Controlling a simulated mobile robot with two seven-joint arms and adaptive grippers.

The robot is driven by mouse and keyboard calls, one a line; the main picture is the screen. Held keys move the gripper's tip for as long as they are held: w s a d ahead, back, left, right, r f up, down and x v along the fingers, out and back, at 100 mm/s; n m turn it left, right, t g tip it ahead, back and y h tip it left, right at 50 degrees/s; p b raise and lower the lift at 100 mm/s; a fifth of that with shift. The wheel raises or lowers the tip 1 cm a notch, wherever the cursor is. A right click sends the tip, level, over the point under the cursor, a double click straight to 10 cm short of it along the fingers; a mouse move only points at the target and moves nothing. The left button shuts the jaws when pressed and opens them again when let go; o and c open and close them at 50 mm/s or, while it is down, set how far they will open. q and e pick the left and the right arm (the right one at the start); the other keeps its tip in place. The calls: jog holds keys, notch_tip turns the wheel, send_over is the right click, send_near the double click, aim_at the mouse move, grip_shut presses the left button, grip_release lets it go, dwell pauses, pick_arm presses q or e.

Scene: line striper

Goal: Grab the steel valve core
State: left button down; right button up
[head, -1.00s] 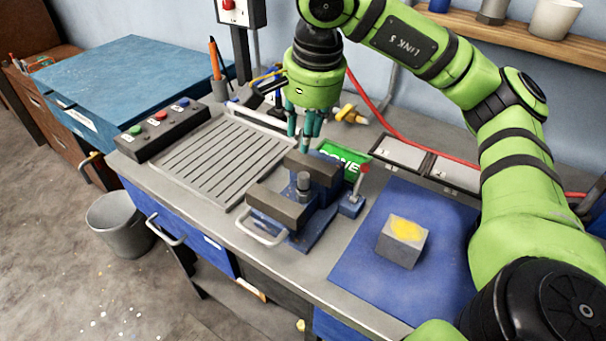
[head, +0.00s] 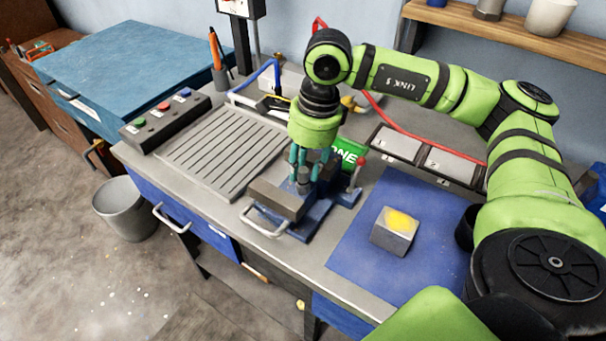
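The steel valve core (head: 304,176) is a small dark grey upright cylinder between the jaws of the blue vise (head: 312,222) on the workbench. My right gripper (head: 308,178) points down directly over the vise. Its teal fingers are spread apart, with the top of the core between and just below them. I see a gap between fingers and core, though the fingers partly hide it and the exact clearance is unclear. My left gripper is out of view.
A grey block with a yellow top (head: 394,231) sits on a blue mat (head: 365,262) right of the vise. A red-knobbed lever (head: 360,163) and green sign (head: 349,153) stand close by. A slotted tray (head: 215,155) lies left. A red hose runs behind.

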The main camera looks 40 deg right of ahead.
jog(key=shift+w+a+f, duration=0.1)
jog(key=shift+a+f, duration=0.05)
jog(key=shift+f, duration=0.85)
grip_shut()
jog(key=shift+r, duration=0.1)
